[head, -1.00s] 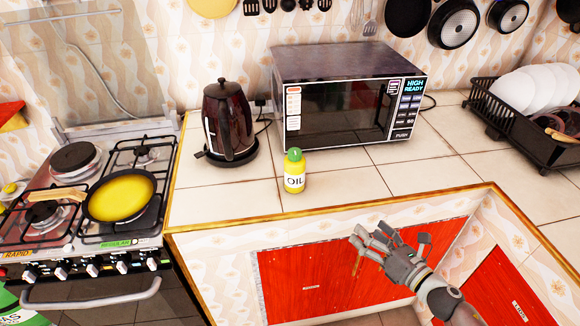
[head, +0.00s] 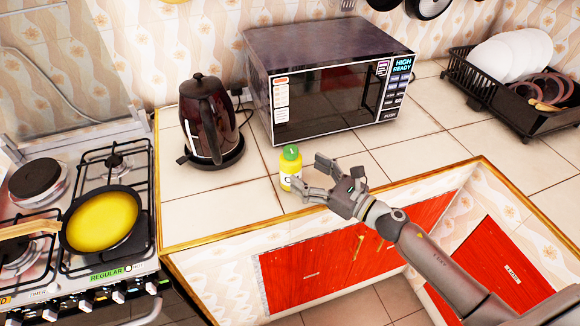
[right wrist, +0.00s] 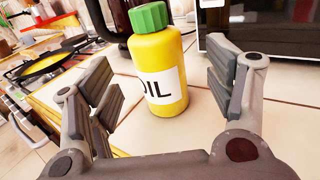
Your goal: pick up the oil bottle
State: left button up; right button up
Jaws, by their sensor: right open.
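The oil bottle (head: 289,166) is small and yellow with a green cap and a white label. It stands upright on the tiled counter, in front of the microwave's left end. My right gripper (head: 306,176) is open just to the right of the bottle, and one finger partly covers the label in the head view. In the right wrist view the bottle (right wrist: 160,75) stands ahead, between the two open fingers (right wrist: 165,95), with a gap on each side. My left gripper is not in view.
A dark kettle (head: 208,118) stands behind and left of the bottle. The microwave (head: 335,95) is behind it. A stove with a yellow pan (head: 102,221) is at left, and a black dish rack (head: 478,82) is at right. The counter's front edge is wooden.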

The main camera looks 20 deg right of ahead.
aim_at(300, 168)
jog(key=shift+w+a, duration=0.2)
jog(key=shift+w, duration=0.1)
jog(key=shift+w+a, duration=0.1)
jog(key=shift+w, duration=0.05)
jog(key=p+x, duration=0.2)
jog(key=x, duration=0.2)
jog(key=shift+a+r, duration=0.15)
jog(key=shift+w+a, duration=0.15)
jog(key=shift+w, duration=0.25)
jog(key=shift+c, duration=0.5)
jog(key=c, duration=1)
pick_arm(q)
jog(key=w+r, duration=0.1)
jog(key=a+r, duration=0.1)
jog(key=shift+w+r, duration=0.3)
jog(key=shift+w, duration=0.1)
pick_arm(e)
jog(key=shift+c, duration=0.5)
